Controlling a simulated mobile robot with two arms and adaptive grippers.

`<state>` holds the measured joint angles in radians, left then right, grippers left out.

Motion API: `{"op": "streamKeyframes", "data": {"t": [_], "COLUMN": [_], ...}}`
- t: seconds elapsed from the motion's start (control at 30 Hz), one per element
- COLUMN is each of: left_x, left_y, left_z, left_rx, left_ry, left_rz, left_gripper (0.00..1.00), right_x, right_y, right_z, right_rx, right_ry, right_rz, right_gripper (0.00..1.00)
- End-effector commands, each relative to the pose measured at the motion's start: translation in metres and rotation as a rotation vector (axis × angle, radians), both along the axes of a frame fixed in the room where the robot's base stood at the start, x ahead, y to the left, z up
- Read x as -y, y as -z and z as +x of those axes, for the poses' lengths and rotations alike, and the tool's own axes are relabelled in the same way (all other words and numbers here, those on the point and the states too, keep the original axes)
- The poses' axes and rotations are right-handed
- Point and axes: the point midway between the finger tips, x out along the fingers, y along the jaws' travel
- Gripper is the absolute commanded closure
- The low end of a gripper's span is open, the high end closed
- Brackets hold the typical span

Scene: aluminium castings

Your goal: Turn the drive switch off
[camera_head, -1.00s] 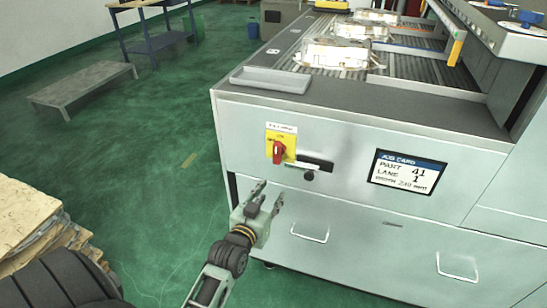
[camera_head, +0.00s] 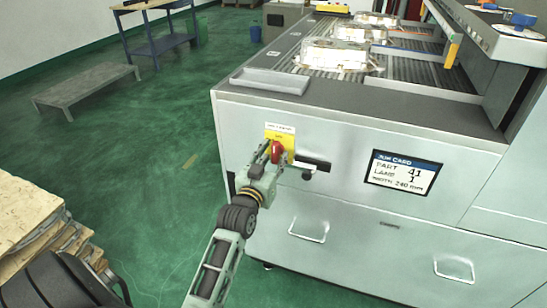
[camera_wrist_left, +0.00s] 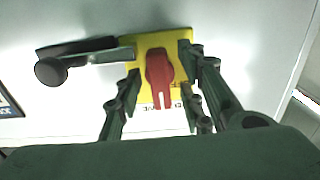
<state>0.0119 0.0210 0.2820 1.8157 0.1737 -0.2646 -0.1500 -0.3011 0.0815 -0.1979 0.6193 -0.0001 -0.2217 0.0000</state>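The drive switch is a red rotary handle (camera_head: 277,151) on a yellow plate (camera_head: 281,133) on the front panel of the machine. In the left wrist view the red handle (camera_wrist_left: 159,78) stands along the picture's vertical, between the fingers, with gaps on both sides. My left gripper (camera_head: 272,155) is open around the handle, close to the panel; it fills the lower part of the left wrist view (camera_wrist_left: 160,85). Its fingers partly hide the plate in the head view. My right gripper is not in view.
A black lever with a round knob (camera_wrist_left: 52,70) sits right beside the yellow plate. A job card screen (camera_head: 403,172) is further right on the panel. Castings (camera_head: 335,54) lie on the conveyor above. Cardboard sheets (camera_head: 25,215) are stacked at lower left.

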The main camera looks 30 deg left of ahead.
Motion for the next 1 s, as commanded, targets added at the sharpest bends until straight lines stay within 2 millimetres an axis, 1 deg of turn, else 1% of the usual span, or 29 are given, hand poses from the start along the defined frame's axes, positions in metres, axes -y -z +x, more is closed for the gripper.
{"op": "streamKeyframes", "data": {"t": [0.13,0.53,0.83,1.0], "left_x": [0.0000,0.0001,0.0000,0.0000], "left_y": [0.0002,0.0004,0.0001,-0.0006], "left_z": [-0.0002,-0.0004,-0.0005,-0.0004], "left_rx": [0.000,-0.001,-0.004,-0.019], "left_ry": [0.000,0.000,0.000,0.002], "left_rz": [0.001,0.001,0.012,0.064], "left_gripper": [0.65,1.00,1.00,1.00], "right_x": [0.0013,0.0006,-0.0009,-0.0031], "right_y": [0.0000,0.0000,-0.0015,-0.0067], "right_z": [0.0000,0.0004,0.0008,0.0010], "right_rx": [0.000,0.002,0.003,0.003], "right_ry": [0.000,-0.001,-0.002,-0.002], "right_rz": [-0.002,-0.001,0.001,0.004], "right_gripper": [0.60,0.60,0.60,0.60]}}
